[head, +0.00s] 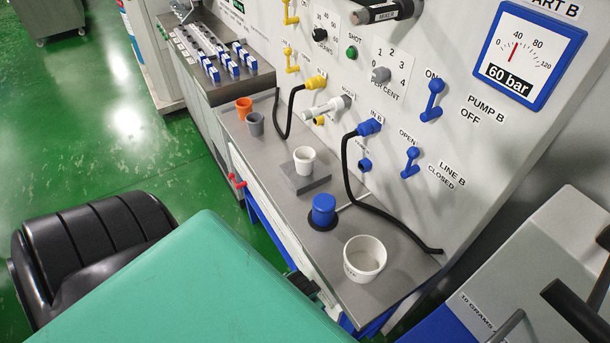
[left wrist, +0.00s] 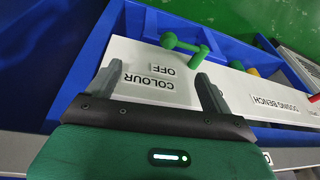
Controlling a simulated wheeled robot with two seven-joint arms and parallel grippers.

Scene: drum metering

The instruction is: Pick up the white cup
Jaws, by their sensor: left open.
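The small white cup (head: 305,160) stands upright on a grey block (head: 306,180) on the steel bench, below the white spout (head: 328,108). It does not show in the left wrist view. My left gripper (left wrist: 158,88) is open and empty in the left wrist view, its two grey fingers in front of a white panel with a green valve handle (left wrist: 184,46). In the head view my green left arm covers the lower left and mostly hides that gripper, below the bench's front edge and well short of the cup. My right gripper is not in view.
A blue-capped item (head: 323,210) and a larger white tub (head: 365,258) stand nearer on the bench (head: 285,213). An orange cup (head: 244,107) and a grey cup (head: 255,123) stand farther back. A black hose (head: 348,185) runs along the right side. A black seat (head: 90,240) is left.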

